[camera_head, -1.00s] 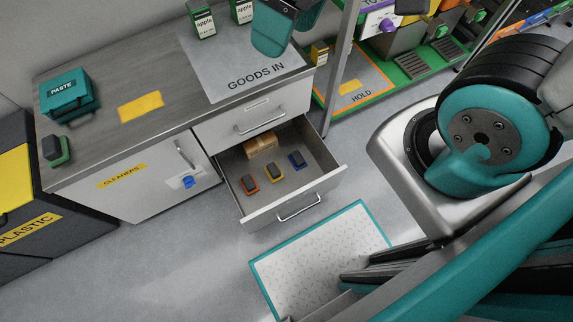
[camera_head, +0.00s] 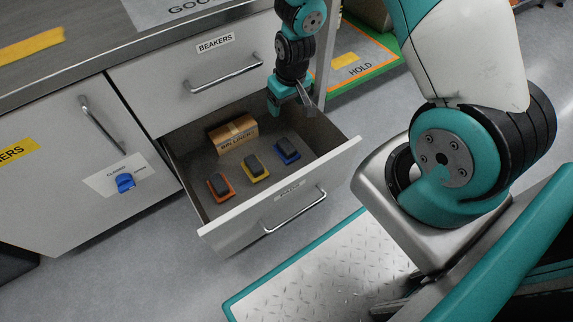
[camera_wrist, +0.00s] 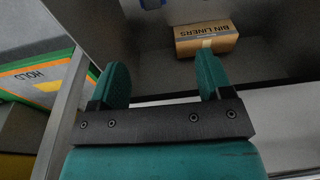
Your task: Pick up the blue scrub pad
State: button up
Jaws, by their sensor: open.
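The blue scrub pad (camera_head: 287,151) lies in the open drawer, right of the yellow pad, with a dark grip block on top. In the wrist view only a small part of something blue (camera_wrist: 152,3), likely this pad, shows at the top edge. My gripper (camera_head: 290,106) is open and empty. It hangs above the back right of the drawer, apart from the pad and behind it in the head view. In the wrist view its two teal fingers (camera_wrist: 160,80) stand apart with nothing between them.
The open drawer (camera_head: 232,229) also holds a yellow pad (camera_head: 255,168), an orange pad (camera_head: 220,187) and a bin liners box (camera_head: 232,135), also in the wrist view (camera_wrist: 206,38). The shut beakers drawer (camera_head: 165,85) is above. A rack upright (camera_wrist: 62,115) stands beside the drawer.

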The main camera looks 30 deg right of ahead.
jog(key=b, duration=0.2)
send_near(287, 145)
jog(key=f+b, duration=0.1)
jog(key=b, duration=0.1)
jog(key=f+b, duration=0.3)
jog(key=b, duration=0.1)
jog(key=shift+w+a+f, duration=0.1)
jog(key=shift+w+f, duration=0.15)
jog(key=shift+f, duration=0.1)
jog(key=f+b, duration=0.1)
jog(key=f, duration=0.1)
jog(key=f+b, duration=0.4)
jog(key=shift+w+a, duration=0.15)
jog(key=shift+w, duration=0.2)
jog(key=shift+r, duration=0.1)
jog(key=shift+c, duration=0.2)
jog(key=c, duration=1)
